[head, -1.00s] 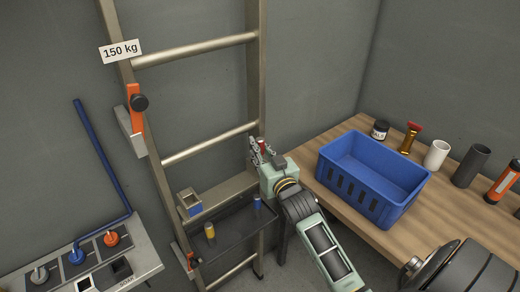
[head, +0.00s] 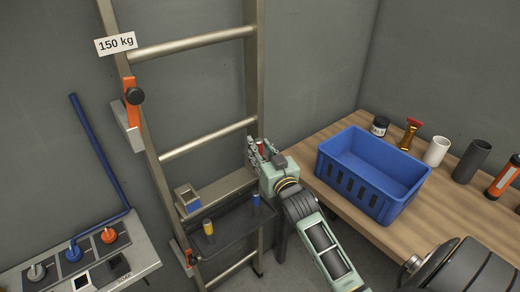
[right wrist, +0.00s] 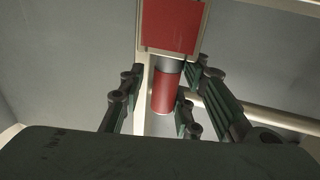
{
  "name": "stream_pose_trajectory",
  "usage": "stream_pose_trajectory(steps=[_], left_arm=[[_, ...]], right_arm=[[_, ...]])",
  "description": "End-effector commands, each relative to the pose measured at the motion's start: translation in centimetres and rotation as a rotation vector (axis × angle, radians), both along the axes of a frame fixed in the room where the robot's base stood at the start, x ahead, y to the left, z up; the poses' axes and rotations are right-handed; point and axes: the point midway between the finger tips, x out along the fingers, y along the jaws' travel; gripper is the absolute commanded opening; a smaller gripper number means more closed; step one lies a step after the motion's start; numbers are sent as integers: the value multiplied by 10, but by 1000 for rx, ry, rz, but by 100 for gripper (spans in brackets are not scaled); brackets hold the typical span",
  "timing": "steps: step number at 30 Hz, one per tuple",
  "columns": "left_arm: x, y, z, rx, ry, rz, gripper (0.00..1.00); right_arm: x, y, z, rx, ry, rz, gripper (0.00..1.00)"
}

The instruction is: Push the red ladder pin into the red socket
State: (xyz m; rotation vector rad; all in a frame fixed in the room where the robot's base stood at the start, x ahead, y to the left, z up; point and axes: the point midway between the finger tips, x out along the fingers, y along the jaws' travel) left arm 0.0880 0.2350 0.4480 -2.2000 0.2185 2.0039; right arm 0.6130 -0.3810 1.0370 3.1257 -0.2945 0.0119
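The red pin (right wrist: 165,92) with its silver end stands between the fingers of my right gripper (right wrist: 162,78) in the right wrist view. A gap shows between the left finger and the pin, so the fingers look open around it. The silver end meets the lower edge of the red socket (right wrist: 172,25); how deep it goes in, I cannot tell. In the head view my right gripper (head: 259,146) is at the ladder's right rail (head: 256,60), with a bit of red between its fingers; the socket is hidden there. My left gripper is not in view.
A tray on the ladder holds a yellow pin (head: 208,227) and a blue pin (head: 256,199). A blue socket (head: 187,199) sits at the left rail. A blue crate (head: 365,183) stands on the bench (head: 320,165). A switch panel (head: 135,262) is at lower left.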

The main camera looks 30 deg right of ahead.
Motion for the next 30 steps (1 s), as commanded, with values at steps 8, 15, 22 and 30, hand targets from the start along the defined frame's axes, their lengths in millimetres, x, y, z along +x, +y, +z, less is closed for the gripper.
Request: stream_pose_trajectory(steps=[8,15,22,30], left_arm=[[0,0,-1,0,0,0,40],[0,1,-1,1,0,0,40],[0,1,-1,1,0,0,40],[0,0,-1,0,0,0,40]], right_arm=[[0,6,-9,10,17,8,40],[-1,6,-12,12,22,8,40],[-23,10,-13,14,24,7,40],[-79,16,-8,9,14,2,40]])
